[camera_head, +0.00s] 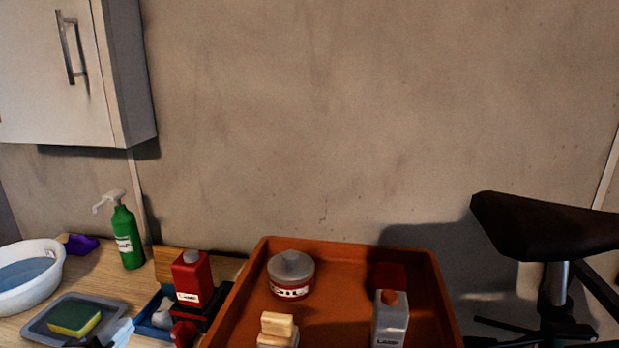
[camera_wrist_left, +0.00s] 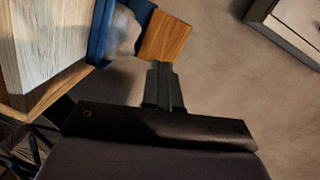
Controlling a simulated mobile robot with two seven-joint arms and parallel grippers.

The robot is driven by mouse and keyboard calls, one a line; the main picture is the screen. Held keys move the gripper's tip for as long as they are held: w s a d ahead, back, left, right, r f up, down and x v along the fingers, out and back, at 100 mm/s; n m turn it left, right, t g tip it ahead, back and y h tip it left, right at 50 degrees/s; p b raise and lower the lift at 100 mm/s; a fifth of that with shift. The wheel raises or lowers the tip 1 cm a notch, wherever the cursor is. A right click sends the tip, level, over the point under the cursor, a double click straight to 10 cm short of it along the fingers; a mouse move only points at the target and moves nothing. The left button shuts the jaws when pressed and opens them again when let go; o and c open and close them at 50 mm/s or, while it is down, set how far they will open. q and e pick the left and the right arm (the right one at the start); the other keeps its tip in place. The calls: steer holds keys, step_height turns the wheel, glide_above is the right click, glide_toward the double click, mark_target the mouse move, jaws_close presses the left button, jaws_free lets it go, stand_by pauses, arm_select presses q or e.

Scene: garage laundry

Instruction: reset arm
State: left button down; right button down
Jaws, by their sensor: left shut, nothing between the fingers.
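My left gripper shows in the left wrist view (camera_wrist_left: 163,72) with its two dark fingers together and nothing between them. In that view its tips are near a wooden block (camera_wrist_left: 165,38) and a blue tray (camera_wrist_left: 100,35) at the counter's edge; I cannot tell whether they touch. In the head view only a small dark part of it (camera_head: 92,342) shows at the bottom left edge, by the grey tray. My right gripper is not in view.
The wooden counter (camera_head: 97,270) holds a white basin (camera_head: 52,272), green pump bottle (camera_head: 126,238), grey tray (camera_head: 45,326) with a sponge (camera_head: 74,319), and red bottle (camera_head: 192,278). An orange tray (camera_head: 340,250) holds a round tin (camera_head: 291,274) and grey bottle (camera_head: 391,322). A dark bicycle seat (camera_head: 545,228) stands right.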

arm_select(q)
steer(key=s+d+f+n+g, duration=0.6)
steer(key=s+f+n+g, duration=0.1)
steer(key=s, duration=0.4)
steer(key=s+d+f+n+g, duration=0.6)
steer(key=s, duration=0.6)
steer(key=w+d+f+t+h+p, duration=0.2)
steer(key=w+d+f+t, duration=0.1)
steer(key=w+f+t, duration=0.3)
steer(key=shift+w+d+f+t+h, duration=0.15)
steer(key=shift+w+f+t+h, duration=0.2)
steer(key=shift+f, duration=0.4)
